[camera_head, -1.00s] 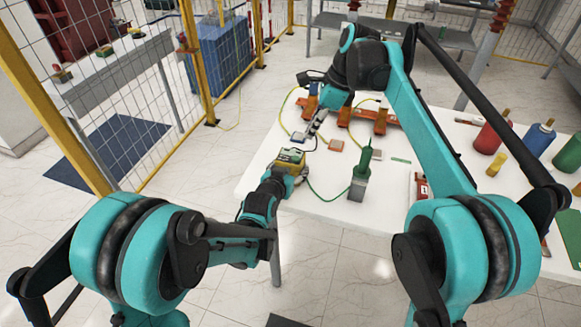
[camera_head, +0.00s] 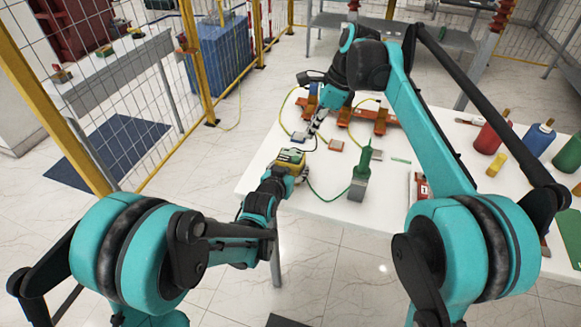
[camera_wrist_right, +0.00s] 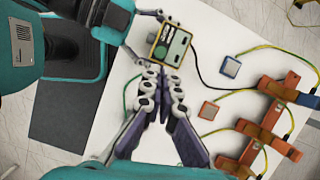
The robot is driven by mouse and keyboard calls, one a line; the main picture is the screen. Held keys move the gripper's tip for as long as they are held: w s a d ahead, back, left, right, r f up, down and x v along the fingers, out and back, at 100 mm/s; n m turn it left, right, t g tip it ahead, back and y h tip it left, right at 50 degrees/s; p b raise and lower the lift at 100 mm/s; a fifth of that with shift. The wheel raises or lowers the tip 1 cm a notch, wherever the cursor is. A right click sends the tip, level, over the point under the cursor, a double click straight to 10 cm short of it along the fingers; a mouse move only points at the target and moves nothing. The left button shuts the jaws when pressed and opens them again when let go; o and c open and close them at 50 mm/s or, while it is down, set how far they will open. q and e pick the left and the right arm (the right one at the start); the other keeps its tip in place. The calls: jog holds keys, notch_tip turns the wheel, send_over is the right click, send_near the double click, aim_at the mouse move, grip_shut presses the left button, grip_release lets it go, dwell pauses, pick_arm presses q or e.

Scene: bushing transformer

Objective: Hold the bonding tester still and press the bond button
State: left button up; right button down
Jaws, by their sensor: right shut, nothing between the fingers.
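The bonding tester (camera_head: 291,158) is a yellow-edged box at the table's near left edge. In the right wrist view the tester (camera_wrist_right: 172,45) shows a green label, a pale screen and small marks on its face. My left gripper (camera_wrist_right: 146,40) is at the tester's left side, with a finger near each of two corners; its grip is partly hidden. In the head view the left wrist (camera_head: 270,190) reaches up to the tester. My right gripper (camera_wrist_right: 164,72) is shut and empty, its tips pointing at the tester's lower edge. In the head view the right gripper (camera_head: 314,130) is just above and right of the tester.
Orange-red brackets (camera_head: 375,117) with cables and small square pads (camera_wrist_right: 209,110) lie beyond the tester. A green-handled tool (camera_head: 360,175) stands right of it, with a green cable between. Bottles (camera_head: 492,134) stand at the right.

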aim_at(298, 159)
dwell(0.3)
jog(key=a+n+t+y, duration=0.1)
jog(key=a+r+n+t+y, duration=0.1)
jog(key=t, duration=0.1)
jog(key=a+n+t+y, duration=0.1)
jog(key=t, duration=0.1)
jog(key=shift+w+a+r, duration=0.15)
jog(key=shift+a+r, duration=0.05)
jog(key=shift+r, duration=0.15)
jog(key=shift+f, duration=0.15)
jog(key=shift+f, duration=4.3)
jog(key=shift+f, duration=0.1)
jog(key=shift+f, duration=0.3)
